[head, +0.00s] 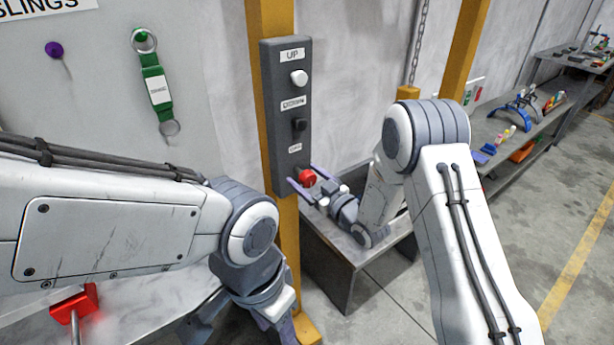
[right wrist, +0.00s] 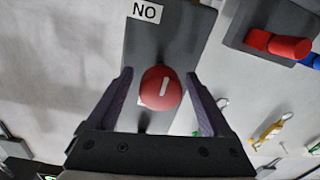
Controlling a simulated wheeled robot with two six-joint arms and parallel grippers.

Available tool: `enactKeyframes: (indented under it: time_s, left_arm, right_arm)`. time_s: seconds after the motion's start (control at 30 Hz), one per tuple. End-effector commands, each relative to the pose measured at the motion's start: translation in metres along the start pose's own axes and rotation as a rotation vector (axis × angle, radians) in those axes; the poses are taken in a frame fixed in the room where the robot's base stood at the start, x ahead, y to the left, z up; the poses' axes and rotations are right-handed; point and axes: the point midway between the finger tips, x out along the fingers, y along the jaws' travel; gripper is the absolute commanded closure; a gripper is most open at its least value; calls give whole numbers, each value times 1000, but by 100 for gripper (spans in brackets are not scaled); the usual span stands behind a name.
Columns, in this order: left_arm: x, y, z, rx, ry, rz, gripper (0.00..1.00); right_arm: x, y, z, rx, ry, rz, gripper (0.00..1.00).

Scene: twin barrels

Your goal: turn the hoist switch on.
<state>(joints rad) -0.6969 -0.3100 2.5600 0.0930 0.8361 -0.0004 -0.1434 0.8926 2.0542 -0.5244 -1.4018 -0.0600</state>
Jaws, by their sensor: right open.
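The hoist switch is a round red knob (head: 307,178) at the bottom of a dark grey control box (head: 286,85) on a yellow post. In the right wrist view the knob (right wrist: 160,88) shows a white line, slightly tilted. A label reading "NO" in this view, probably an upside-down "ON", lies beyond it. My right gripper (head: 302,176) is open, its fingers on either side of the knob; in the right wrist view (right wrist: 159,75) gaps show at both sides. My left gripper is mostly cut off at the bottom of the head view, so its jaws cannot be judged.
The box also carries a white button (head: 299,78) marked "UP" and a black button (head: 299,124). A green key tag (head: 155,90) and a purple peg (head: 54,49) are on the left panel. A red object (head: 75,302) is at lower left. A low grey table (head: 345,268) stands below the right gripper.

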Motion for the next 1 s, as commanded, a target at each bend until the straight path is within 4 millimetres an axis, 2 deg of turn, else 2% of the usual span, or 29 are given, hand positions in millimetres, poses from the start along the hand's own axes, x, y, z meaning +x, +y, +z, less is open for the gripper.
enactKeyframes:
  time_s: [0.13, 0.17, 0.3, 0.37, 0.73, 1.0]
  left_arm:
    - [0, 0, 0, 0, 0, 0, 50]
    - [0, 0, 0, 0, 0, 0, 50]
    - [0, 0, 0, 0, 0, 0, 50]
    - [0, 0, 0, 0, 0, 0, 50]
    - [5, 0, 0, 0, 0, 0, 50]
    - [15, -1, 1, 0, 0, 0, 50]
  right_arm:
    - [0, 0, 0, 0, 0, 0, 16]
    - [0, 0, 0, 0, 0, 0, 24]
    - [0, 0, 0, 0, 0, 0, 77]
    - [0, 0, 0, 0, 0, 0, 100]
    - [-1, 0, 1, 57, 2, 1, 100]
    - [-1, 0, 2, 242, 10, 2, 100]
